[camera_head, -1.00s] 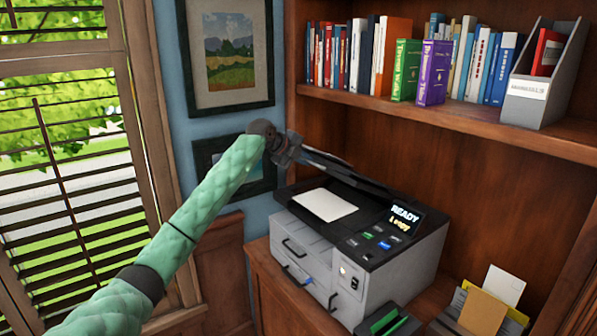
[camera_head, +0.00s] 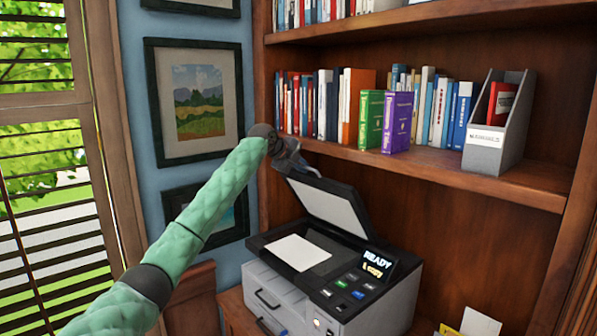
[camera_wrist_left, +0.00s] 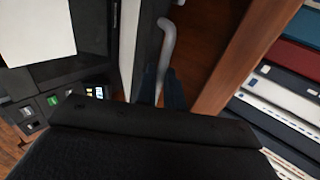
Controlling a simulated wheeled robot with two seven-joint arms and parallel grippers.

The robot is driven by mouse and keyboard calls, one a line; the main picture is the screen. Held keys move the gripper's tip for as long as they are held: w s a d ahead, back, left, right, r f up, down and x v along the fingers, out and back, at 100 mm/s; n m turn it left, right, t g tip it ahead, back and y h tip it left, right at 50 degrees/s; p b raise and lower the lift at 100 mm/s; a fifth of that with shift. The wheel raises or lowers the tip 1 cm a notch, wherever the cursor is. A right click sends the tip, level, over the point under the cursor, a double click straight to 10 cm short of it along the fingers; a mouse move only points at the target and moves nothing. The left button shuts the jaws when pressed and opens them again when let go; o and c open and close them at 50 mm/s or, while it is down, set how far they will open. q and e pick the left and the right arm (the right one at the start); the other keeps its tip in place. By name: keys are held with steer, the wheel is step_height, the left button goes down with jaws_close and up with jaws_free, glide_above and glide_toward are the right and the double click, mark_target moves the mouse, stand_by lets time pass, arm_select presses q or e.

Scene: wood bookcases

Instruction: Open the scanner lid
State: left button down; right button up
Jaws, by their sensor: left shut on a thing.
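The scanner (camera_head: 395,303) stands on a low wooden surface, with a lit panel reading "READY" and "1 COPY". Its lid (camera_head: 333,208) is raised steeply, its pale underside facing forward. A white sheet (camera_head: 298,252) lies on the scanner bed and also shows in the left wrist view (camera_wrist_left: 38,28). My left gripper (camera_head: 293,163) is at the upper left edge of the lid, shut on it. In the left wrist view, its dark fingers (camera_wrist_left: 162,88) meet a grey curved bar (camera_wrist_left: 167,45) beside the lid. The exact contact is partly hidden. My right gripper is not in view.
A shelf (camera_head: 420,170) above the scanner holds a row of books (camera_head: 345,105) and a grey file holder (camera_head: 500,125). Framed pictures (camera_head: 198,100) hang on the blue wall at left. A letter holder with paper (camera_head: 480,322) is at lower right.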

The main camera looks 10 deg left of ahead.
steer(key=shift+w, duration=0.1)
arm_select(q)
steer(key=c, duration=1.5)
jaws_free()
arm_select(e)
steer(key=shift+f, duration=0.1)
